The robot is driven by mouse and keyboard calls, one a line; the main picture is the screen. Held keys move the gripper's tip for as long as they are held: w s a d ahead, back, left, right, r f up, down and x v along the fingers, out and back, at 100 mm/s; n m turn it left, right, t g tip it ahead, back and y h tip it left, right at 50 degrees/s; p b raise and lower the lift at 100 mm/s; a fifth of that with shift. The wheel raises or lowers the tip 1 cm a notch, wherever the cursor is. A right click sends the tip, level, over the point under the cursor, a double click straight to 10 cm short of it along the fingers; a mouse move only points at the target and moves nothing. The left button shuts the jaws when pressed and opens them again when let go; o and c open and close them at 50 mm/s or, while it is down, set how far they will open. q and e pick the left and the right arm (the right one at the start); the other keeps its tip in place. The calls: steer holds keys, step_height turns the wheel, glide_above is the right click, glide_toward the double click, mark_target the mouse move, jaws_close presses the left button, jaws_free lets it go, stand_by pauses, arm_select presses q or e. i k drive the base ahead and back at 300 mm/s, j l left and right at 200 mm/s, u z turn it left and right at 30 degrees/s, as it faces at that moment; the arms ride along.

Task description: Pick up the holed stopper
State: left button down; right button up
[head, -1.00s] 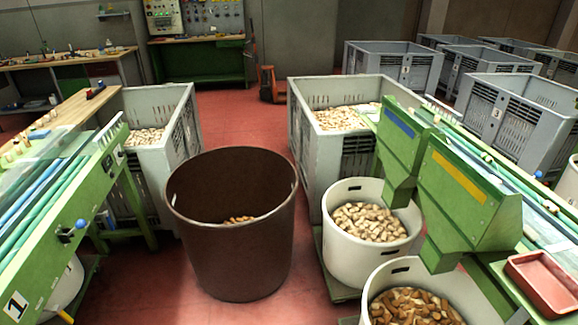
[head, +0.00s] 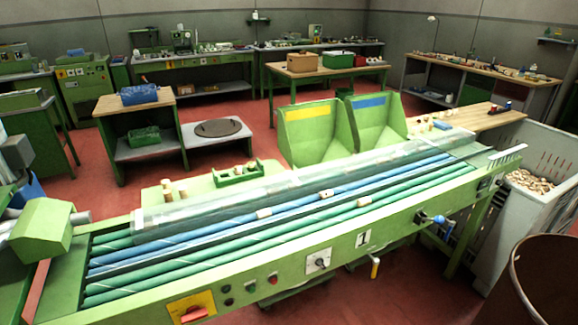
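Several small cork stoppers lie on the green sorting machine (head: 335,240) marked 1. One stopper (head: 264,213) lies on its rollers towards the middle, one (head: 326,193) is farther right, and one (head: 364,200) is nearer the front. Other stoppers (head: 167,188) stand on the green surface behind the rollers. They are too small in the head view to tell which one has a hole. Neither of my grippers is in view.
A grey crate (head: 540,215) of corks stands at the right, with a brown bin (head: 545,285) in front of it. Two green hoppers (head: 312,135) stand behind the machine. Red floor is clear in front of the machine, at the lower middle.

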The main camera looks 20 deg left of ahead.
mark_target(324, 194)
steer(key=u, duration=0.2)
steer(key=i+u, duration=0.1)
steer(key=i, duration=0.4)
steer(key=i+l+u, duration=0.1)
steer(key=i, duration=0.35)
steer(key=i+l+u, duration=0.1)
steer(key=i, duration=0.4)
steer(key=i+l+u, duration=0.15)
steer(key=i, duration=0.3)
steer(key=i+l+u, duration=0.1)
steer(key=i, duration=0.35)
